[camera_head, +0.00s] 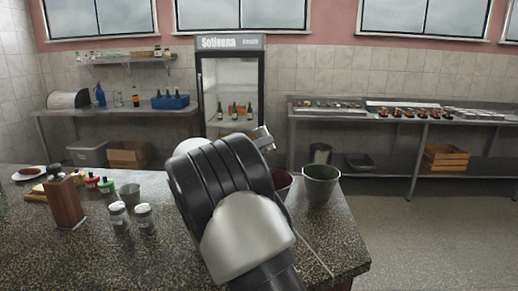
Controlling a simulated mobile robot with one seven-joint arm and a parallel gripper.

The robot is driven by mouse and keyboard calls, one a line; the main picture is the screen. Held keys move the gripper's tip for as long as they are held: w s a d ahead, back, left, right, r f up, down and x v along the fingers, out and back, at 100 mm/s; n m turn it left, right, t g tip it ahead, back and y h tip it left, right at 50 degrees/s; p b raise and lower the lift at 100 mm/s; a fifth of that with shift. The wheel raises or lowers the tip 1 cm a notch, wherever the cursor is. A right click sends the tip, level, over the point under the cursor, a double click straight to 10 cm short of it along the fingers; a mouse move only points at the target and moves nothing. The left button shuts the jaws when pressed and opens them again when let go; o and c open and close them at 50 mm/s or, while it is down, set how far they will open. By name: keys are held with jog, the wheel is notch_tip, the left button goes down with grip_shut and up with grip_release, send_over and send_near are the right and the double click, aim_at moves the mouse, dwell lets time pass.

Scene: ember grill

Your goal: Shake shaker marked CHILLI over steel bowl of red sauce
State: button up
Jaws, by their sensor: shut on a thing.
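My arm fills the middle of the view and hides most of my gripper (264,139). Only a small grey metal part shows past the wrist. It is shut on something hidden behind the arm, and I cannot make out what. A steel bowl with red inside (284,182) stands on the counter just right of my arm, partly covered by it. Two shakers with metal tops, one on the left (119,216) and one on the right (145,218), stand upright on the counter left of my arm. Their labels are too small to read.
The speckled counter (318,238) is mostly clear in front.

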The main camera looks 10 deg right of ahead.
notch_tip(320, 180, up, 6)
dwell(1.0)
jog(key=n+p, duration=0.1)
jog(key=n, duration=0.1)
jog(key=n+p, duration=0.4)
jog(key=shift+r+n, duration=0.3)
jog(key=shift+n, duration=0.1)
